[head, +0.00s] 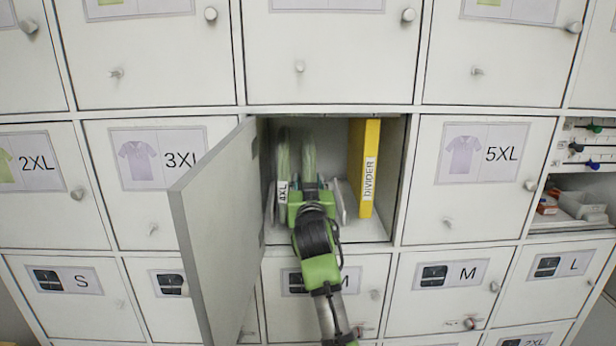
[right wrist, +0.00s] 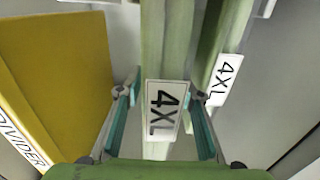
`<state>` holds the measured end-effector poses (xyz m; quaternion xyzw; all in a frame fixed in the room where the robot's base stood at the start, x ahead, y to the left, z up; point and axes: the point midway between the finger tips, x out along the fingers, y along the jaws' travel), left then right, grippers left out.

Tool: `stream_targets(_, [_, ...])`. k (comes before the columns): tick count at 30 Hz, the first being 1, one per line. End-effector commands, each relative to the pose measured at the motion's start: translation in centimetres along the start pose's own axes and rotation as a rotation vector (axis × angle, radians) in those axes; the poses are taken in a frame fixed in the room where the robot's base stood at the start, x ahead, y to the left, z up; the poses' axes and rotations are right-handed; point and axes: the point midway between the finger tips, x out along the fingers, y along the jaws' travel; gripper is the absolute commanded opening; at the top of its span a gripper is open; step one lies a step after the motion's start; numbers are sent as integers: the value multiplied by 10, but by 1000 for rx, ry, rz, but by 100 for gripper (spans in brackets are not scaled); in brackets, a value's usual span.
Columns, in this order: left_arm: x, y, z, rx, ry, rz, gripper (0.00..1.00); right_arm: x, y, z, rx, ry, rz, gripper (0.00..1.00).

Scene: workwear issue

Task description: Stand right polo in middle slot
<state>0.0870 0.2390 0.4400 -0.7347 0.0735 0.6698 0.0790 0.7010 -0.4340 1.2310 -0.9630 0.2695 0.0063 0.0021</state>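Two folded green polos stand on edge in the open locker compartment. The left polo (head: 283,162) shows its 4XL label in the head view. The right polo (head: 309,160) has its label hidden there behind my right gripper (head: 311,192). In the right wrist view, the right polo (right wrist: 166,45) with its 4XL label is between the two fingers of my right gripper (right wrist: 164,88), which appear to touch both sides. The left polo (right wrist: 212,50) stands beside it. A grey upright plate (head: 341,203) shows right of the gripper. Most of the slots are hidden. My left gripper is out of view.
A yellow divider (head: 364,170) stands at the compartment's right side; it also shows in the right wrist view (right wrist: 60,75). The open door (head: 222,225) juts out at left. Closed lockers surround the opening. A shelf (head: 570,224) with small items is at far right.

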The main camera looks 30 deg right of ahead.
Motion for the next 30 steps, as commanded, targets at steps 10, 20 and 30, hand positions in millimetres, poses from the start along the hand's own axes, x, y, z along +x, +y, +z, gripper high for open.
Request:
stream_targets(10, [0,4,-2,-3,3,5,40,-1,0,-6,-1,12,0,43])
stream_targets(20, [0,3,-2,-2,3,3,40,-39,-1,-5,1,14,-2,43])
stream_targets(30, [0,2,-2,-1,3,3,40,-102,-1,-3,2,10,-2,43])
